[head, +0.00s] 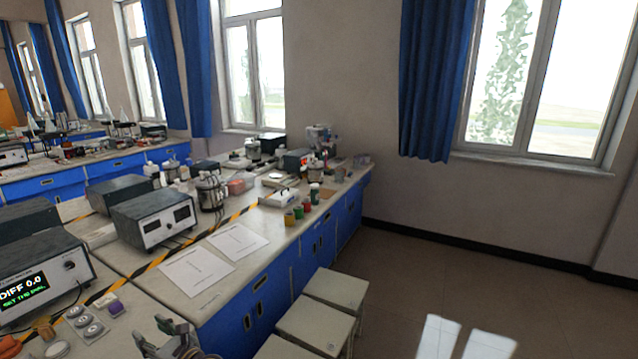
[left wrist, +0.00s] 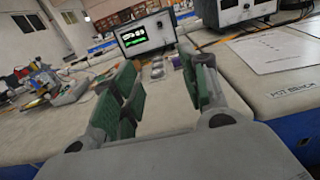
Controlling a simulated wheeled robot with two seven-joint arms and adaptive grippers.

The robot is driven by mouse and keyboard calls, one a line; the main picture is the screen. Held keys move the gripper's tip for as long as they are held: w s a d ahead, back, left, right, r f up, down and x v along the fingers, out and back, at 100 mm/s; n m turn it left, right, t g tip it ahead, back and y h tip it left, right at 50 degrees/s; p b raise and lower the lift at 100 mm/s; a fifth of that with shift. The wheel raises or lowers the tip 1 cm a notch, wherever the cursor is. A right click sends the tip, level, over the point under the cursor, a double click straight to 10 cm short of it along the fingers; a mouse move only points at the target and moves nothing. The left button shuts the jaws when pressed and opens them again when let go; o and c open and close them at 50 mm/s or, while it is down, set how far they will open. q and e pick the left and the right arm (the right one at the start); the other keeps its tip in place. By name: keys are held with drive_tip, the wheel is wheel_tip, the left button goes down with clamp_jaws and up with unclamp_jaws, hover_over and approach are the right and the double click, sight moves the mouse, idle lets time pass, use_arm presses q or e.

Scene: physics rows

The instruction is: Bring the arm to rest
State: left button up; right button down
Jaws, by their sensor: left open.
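My left gripper (head: 165,338) shows at the bottom of the head view, by the front edge of the lab bench (head: 150,290). In the left wrist view its green-padded fingers (left wrist: 165,90) are spread apart with nothing between them. The gripper is in front of an instrument with a lit display (head: 35,285), which also shows in the left wrist view (left wrist: 147,36). The display reads "DIFF 0.0". My right gripper is in neither view.
Round grey weights (head: 85,322) and a purple block (head: 115,307) lie near the gripper. Two white sheets (head: 197,270) lie on the bench. Stools (head: 315,325) stand along its front. Jars (head: 298,212) and a metal pot (head: 210,192) stand farther back. The floor at right is clear.

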use_arm(q)
drive_tip(key=w+d+f+m+t+h, duration=0.2)
drive_tip(key=d+f+m+t+h, duration=0.3)
drive_tip(key=f+m, duration=0.45)
drive_tip(key=w+d+f+m+t+h, duration=0.1)
drive_tip(key=d+f+m+t+h, duration=0.2)
drive_tip(key=d+f+m, duration=0.65)
drive_tip(key=s+d+f+m+g+h, duration=0.1)
drive_tip(key=s+d+f+m+h, duration=0.2)
drive_tip(key=f+m, duration=0.5)
drive_tip(key=s+d+f+m+g+h, duration=0.25)
drive_tip(key=s+f+m, duration=0.3)
drive_tip(key=f, duration=0.35)
drive_tip(key=s+d+f+m+g+h, duration=0.1)
drive_tip(key=s+f+m+g+h, duration=0.35)
drive_tip(key=s+f+m, duration=0.95)
drive_tip(key=s+a+f+m+g, duration=0.1)
drive_tip(key=s+f, duration=0.3)
drive_tip(key=s, duration=0.5)
drive_tip(key=s+a+f+m+g+y, duration=0.1)
drive_tip(key=s+a+f+m+g, duration=0.1)
drive_tip(key=s, duration=0.7)
drive_tip(key=s+a+f+m+g+y, duration=0.1)
drive_tip(key=s+f+g, duration=0.3)
drive_tip(key=s, duration=0.6)
wheel_tip(320, 180, down, 2)
drive_tip(key=shift+a, duration=0.7)
